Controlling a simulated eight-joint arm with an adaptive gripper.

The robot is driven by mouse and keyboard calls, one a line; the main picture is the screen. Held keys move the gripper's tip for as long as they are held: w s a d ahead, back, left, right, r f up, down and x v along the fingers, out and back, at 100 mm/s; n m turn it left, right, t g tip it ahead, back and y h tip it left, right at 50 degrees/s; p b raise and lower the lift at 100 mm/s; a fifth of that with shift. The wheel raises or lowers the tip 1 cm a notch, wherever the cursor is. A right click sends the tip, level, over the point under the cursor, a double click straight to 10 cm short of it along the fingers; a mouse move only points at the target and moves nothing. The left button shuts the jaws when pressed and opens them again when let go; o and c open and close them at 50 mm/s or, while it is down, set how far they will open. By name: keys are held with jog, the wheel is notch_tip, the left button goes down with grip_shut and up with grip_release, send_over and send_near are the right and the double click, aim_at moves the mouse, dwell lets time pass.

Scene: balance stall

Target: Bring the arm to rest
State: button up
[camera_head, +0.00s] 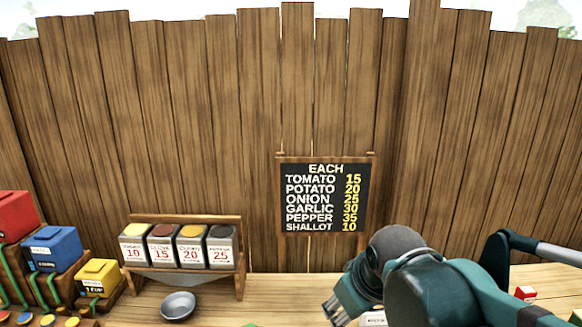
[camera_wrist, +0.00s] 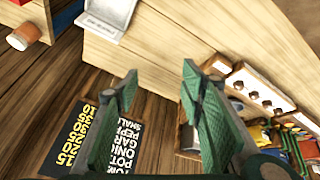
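My arm reaches into the head view from the lower right, in front of the wooden counter (camera_head: 270,290). My gripper (camera_head: 340,308) is low in that view, left of the arm's rounded grey joint, with its fingers pointing down and left. In the wrist view, the two green fingers of my gripper (camera_wrist: 160,72) stand apart with nothing between them, so it is open. The fingers appear clear of the counter and of the objects, though the exact distance cannot be told.
A black price board (camera_head: 322,197) stands against the fence behind the counter. A rack of labelled containers (camera_head: 180,248), a grey bowl (camera_head: 178,305) and blue (camera_head: 52,248) and yellow (camera_head: 98,277) boxes are left. A small red-and-white object (camera_head: 525,293) lies right.

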jog(key=s+d+f+m+t+h, duration=0.1)
jog(key=s+d+f+m, duration=0.2)
jog(key=s+d+m, duration=0.3)
jog(key=shift+s+d+f+t, duration=0.15)
jog(key=shift+s+d+t, duration=0.25)
jog(key=shift+s+d, duration=0.9)
